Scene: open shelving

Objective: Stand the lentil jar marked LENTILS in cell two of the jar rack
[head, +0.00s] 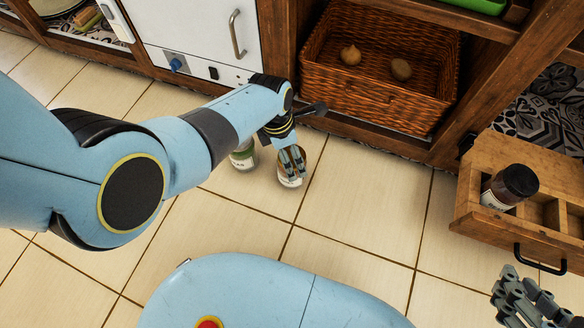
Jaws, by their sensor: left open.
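Two jars stand on the tiled floor: one with a green label (242,158), and one with a pale label (290,181) to its right. Their labels are too small to read, so I cannot tell which is the lentil jar. My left gripper (292,160) points down, open, at the top of the pale-labelled jar and partly hides it. I cannot tell whether the fingers touch it. The wooden jar rack (466,200) is at the right, with a dark-lidded jar (503,190) in its left cell. My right gripper (527,303) is at the bottom right, partly cut off.
A wicker basket (385,98) with two onion-like items sits in the open shelving behind the jars. A white appliance (205,35) stands to its left. The rack has a black handle (540,260) in front. The floor between jars and rack is clear.

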